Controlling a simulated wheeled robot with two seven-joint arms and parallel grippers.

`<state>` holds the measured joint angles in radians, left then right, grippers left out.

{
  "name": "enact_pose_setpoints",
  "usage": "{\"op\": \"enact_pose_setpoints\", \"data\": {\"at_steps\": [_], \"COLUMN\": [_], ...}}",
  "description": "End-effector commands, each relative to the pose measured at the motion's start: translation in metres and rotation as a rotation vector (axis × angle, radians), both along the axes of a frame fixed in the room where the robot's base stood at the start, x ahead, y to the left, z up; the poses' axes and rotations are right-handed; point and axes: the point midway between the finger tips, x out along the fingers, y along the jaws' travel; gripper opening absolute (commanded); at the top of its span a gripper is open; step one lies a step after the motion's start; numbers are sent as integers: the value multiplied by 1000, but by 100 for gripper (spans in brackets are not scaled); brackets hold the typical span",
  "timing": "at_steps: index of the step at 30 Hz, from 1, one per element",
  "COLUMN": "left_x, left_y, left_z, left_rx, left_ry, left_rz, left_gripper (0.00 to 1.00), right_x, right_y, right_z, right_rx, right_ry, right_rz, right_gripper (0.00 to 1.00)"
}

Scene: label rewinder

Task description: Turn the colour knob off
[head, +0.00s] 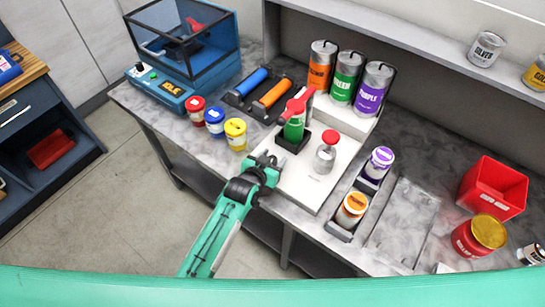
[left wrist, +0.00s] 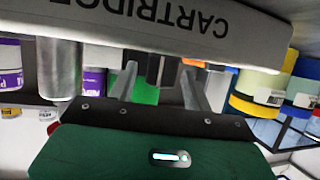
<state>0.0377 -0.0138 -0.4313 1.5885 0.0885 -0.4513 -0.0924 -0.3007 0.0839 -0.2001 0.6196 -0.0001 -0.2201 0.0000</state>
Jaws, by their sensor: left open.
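No knob is clearly labelled as the colour knob. The blue machine (head: 203,83) with a clear cover stands at the back left in the head view. Its front panel carries a small display (head: 170,87) and a small dark-and-white control (head: 140,67), too small to read its setting. My left gripper (head: 266,159) is open and empty at the front edge of the white board (head: 318,183), well to the right of that panel. In the left wrist view its two fingers (left wrist: 158,90) are apart, under a pale panel lettered CARTRIDGE (left wrist: 180,25). My right gripper is not in view.
Red, blue and yellow jars (head: 215,122) stand left of my left gripper. A green bottle with a red top (head: 295,122) and a silver-and-red canister (head: 326,152) stand on the board. Several large cans (head: 344,80) stand behind. A red bin (head: 493,188) is at right.

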Motion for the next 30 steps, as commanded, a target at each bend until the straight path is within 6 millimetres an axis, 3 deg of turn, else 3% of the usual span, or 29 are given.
{"op": "enact_pose_setpoints", "data": {"at_steps": [7, 14, 30], "left_x": [0, 0, 1], "left_y": [0, 0, 2], "left_z": [0, -1, -4], "left_rx": [0, 0, 8], "left_ry": [0, 1, -2], "left_rz": [0, 0, -115], "left_gripper": [48, 6, 6], "right_x": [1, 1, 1], "right_y": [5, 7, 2], "right_z": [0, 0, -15], "right_rx": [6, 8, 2], "right_ry": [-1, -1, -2], "right_rz": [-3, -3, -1], "right_gripper": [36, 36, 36]}}
